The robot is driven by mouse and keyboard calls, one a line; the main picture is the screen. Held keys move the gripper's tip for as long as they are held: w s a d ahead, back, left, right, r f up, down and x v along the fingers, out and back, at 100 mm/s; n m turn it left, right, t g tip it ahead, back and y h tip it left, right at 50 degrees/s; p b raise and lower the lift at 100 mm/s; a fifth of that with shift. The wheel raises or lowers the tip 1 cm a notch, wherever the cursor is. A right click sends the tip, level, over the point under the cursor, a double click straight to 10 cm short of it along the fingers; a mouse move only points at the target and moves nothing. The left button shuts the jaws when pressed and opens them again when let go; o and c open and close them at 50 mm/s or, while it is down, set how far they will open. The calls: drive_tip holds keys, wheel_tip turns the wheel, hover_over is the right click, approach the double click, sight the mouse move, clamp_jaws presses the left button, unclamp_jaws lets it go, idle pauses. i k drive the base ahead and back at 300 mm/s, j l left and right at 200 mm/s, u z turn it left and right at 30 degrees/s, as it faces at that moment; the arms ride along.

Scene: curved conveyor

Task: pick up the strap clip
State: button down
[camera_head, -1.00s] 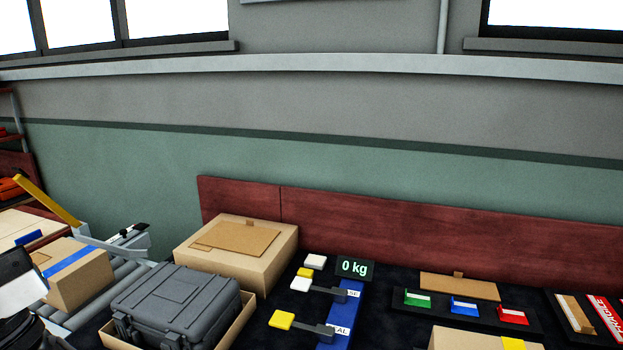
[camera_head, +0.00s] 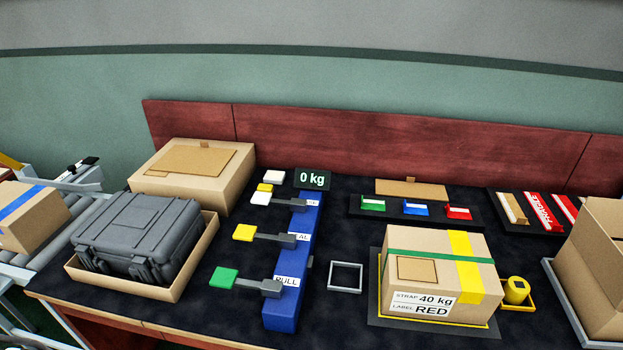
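I cannot tell for sure which thing is the strap clip. A small rounded yellow item (camera_head: 516,290) sits in a small yellow tray at the right of a strapped carton (camera_head: 420,272). The carton has a green strap, yellow tape and a label reading "STRAP 40 kg" and "LABEL RED". Green (camera_head: 373,203), blue (camera_head: 415,208) and red (camera_head: 458,213) pieces lie in a dark tray behind it. A blue stand (camera_head: 284,310) carries levers with white, yellow and green ends. My gripper is not in view.
A grey hard case (camera_head: 138,235) sits in an open carton at the left, with a closed carton (camera_head: 190,175) behind. A "0 kg" display (camera_head: 312,179) stands behind the blue stand. A grey square frame (camera_head: 345,277) lies on the dark tabletop. An open box (camera_head: 605,260) stands at right.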

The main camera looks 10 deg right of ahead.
sight(516, 289)
drive_tip(key=z, duration=1.45)
